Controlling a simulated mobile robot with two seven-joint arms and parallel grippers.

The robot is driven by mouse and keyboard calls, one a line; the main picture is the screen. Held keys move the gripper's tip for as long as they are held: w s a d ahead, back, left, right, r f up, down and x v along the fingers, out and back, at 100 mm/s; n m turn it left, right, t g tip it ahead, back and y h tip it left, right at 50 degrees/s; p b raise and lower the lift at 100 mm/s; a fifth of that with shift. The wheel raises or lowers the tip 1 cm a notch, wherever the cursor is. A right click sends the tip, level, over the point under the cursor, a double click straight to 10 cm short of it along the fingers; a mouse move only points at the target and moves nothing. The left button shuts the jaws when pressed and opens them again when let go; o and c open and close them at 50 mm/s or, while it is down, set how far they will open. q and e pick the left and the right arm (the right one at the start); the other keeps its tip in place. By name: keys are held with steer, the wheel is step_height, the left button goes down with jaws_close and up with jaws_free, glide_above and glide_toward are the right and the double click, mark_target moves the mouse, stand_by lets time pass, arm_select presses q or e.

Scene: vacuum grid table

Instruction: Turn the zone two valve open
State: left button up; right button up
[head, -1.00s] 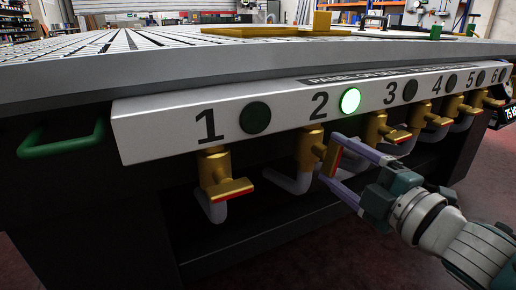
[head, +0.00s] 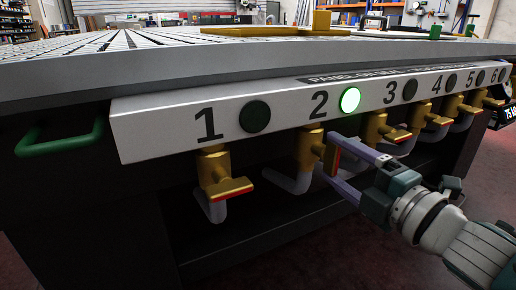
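The zone two valve (head: 307,152) is a brass body with a red-edged handle (head: 331,158), below the number 2 on the white panel. Its handle points down and toward me, unlike the handle of valve one (head: 228,188), which lies sideways to the right. The round lamp beside the 2 (head: 350,100) glows green. My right gripper (head: 329,157) comes in from the lower right. Its two purple fingers are spread apart, one near the top of the handle and one near its lower end. I cannot tell whether either finger touches it. My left gripper is not in view.
The zone three valve (head: 382,129) sits close above my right gripper, with more valves further right. Their lamps are dark. A green handle (head: 60,146) sticks out at the left. The grid tabletop (head: 130,45) overhangs the panel. The floor at lower right is free.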

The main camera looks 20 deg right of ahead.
steer(key=o, duration=0.3)
steer(key=shift+s, duration=0.3)
steer(key=s+p, duration=0.2)
steer(key=s, duration=0.7)
steer(key=shift+s+d, duration=0.15)
steer(key=shift+d, duration=0.25)
